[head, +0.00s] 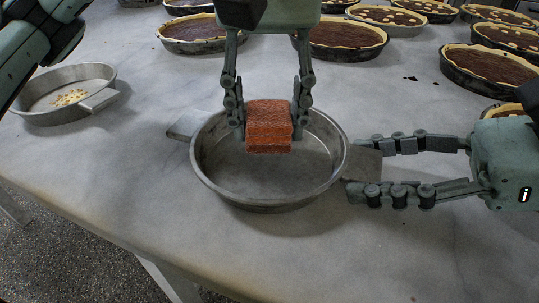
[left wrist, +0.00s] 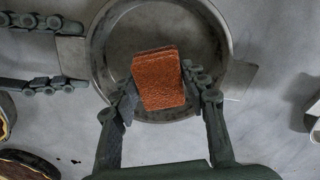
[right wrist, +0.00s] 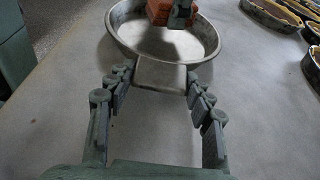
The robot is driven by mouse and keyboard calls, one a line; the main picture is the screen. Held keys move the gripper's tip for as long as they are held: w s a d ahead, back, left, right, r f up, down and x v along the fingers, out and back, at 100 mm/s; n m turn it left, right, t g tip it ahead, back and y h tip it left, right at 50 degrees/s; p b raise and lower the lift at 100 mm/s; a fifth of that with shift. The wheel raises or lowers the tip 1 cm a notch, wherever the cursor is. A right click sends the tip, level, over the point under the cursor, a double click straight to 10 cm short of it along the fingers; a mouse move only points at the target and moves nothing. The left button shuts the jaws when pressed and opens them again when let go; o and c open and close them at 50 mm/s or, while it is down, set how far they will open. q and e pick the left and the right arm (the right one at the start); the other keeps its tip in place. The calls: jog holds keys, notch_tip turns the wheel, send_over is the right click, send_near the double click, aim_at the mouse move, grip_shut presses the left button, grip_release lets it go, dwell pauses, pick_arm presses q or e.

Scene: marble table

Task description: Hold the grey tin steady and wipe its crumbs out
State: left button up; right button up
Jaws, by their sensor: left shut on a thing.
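A round grey tin (head: 268,203) with two flat tabs stands mid-table; I see no crumbs on the visible part of its floor. My left gripper (head: 268,125) is shut on a red-brown sponge block (head: 268,128), held inside the tin; the sponge (left wrist: 158,80) also shows between the fingers in the left wrist view. I cannot tell whether it touches the floor. My right gripper (head: 353,168) is open, its fingers on either side of the tin's right tab (right wrist: 160,75). A second grey tin (head: 43,117) at the left holds light crumbs (head: 70,97).
Several chocolate tarts in dark tins, such as one at the back (head: 342,38) and one at the right (head: 490,68), fill the far side of the marble table (head: 130,180). The table's front edge is near. The marble between the two tins is clear.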

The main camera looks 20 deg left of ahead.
jog(key=o, duration=0.4)
jog(key=shift+o, duration=0.2)
jog(key=shift+d, duration=0.1)
jog(key=v, duration=1.1)
jog(key=shift+d+r, duration=0.15)
jog(key=shift+d, duration=0.25)
